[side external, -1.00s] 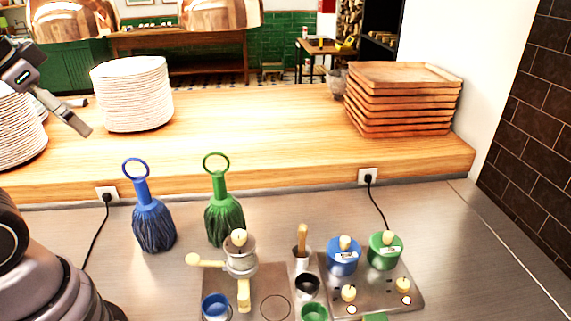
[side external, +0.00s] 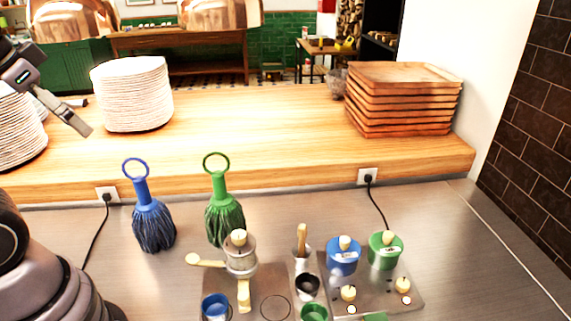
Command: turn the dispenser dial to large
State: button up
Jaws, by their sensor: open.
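The likely dispenser is a metal plate (side external: 385,297) at the lower right, with a blue canister (side external: 343,262) and a green canister (side external: 385,257), each topped by a cream knob. Two small cream knobs stand in front of them, a left knob (side external: 348,293) and a right knob (side external: 403,285). I cannot tell which is the dial or read its setting. My gripper (side external: 82,127) is open and empty at the upper left, in front of the white plates and far from the knobs. It is partly cut off by the frame.
A grinder-like device (side external: 240,258) with cream handles, a blue cup (side external: 216,306) and a green cup (side external: 314,312) stand left of the canisters. A blue brush (side external: 153,225) and green brush (side external: 224,215) stand behind. Plate stacks (side external: 133,95) and wooden trays (side external: 405,98) sit on the shelf.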

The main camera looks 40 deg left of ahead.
jog(key=w+d+g, duration=0.2)
jog(key=w+g, duration=0.1)
jog(key=w, duration=0.4)
jog(key=g, duration=0.4)
send_over(239, 234)
jog(key=a, duration=0.5)
notch_tip(239, 234, down, 5)
jog(key=w+d+f+g, duration=0.3)
jog(key=w+d+f, duration=0.2)
jog(key=f, duration=0.4)
jog(key=x, duration=1.2)
jog(key=shift+s+f, duration=0.15)
jog(key=shift+f, duration=0.2)
grip_shut()
